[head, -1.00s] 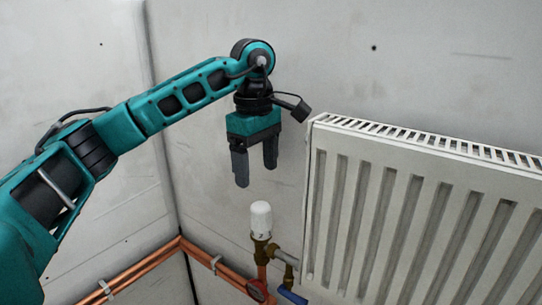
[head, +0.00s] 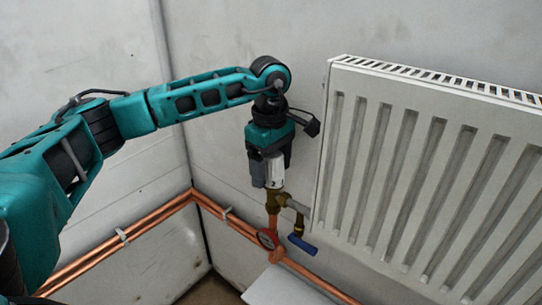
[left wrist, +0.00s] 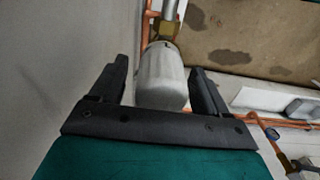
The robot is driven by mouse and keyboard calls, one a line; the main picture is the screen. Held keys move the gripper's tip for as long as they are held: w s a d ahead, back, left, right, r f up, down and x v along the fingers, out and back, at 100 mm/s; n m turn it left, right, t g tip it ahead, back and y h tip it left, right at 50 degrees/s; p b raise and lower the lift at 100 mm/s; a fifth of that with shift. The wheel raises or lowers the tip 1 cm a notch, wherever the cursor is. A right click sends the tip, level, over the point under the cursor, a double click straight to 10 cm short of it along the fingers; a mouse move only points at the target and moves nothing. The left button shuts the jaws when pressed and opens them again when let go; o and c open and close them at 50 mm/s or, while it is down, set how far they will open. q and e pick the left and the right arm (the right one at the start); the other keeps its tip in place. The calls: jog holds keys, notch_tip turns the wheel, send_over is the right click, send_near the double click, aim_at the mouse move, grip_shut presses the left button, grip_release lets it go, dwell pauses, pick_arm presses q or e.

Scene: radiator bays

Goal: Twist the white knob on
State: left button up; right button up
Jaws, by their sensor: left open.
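The white knob (head: 275,172) sits upright on a brass valve (head: 273,200) at the left end of the radiator. In the head view my left gripper (head: 267,178) points down over the knob, and its fingers hide part of it. In the left wrist view the knob (left wrist: 162,82) lies between the two dark fingers of the left gripper (left wrist: 166,88), with a gap visible on the right side. The fingers are open. My right gripper is out of view.
The white radiator (head: 400,170) stands close to the right of the gripper. Copper pipes (head: 160,222) run along the walls. The space left of the gripper is free.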

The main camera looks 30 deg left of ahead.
pick_arm(q)
jog(key=c, duration=1.1)
jog(key=shift+f, duration=0.1)
jog(key=shift+c, duration=0.2)
jog(key=shift+f, duration=0.1)
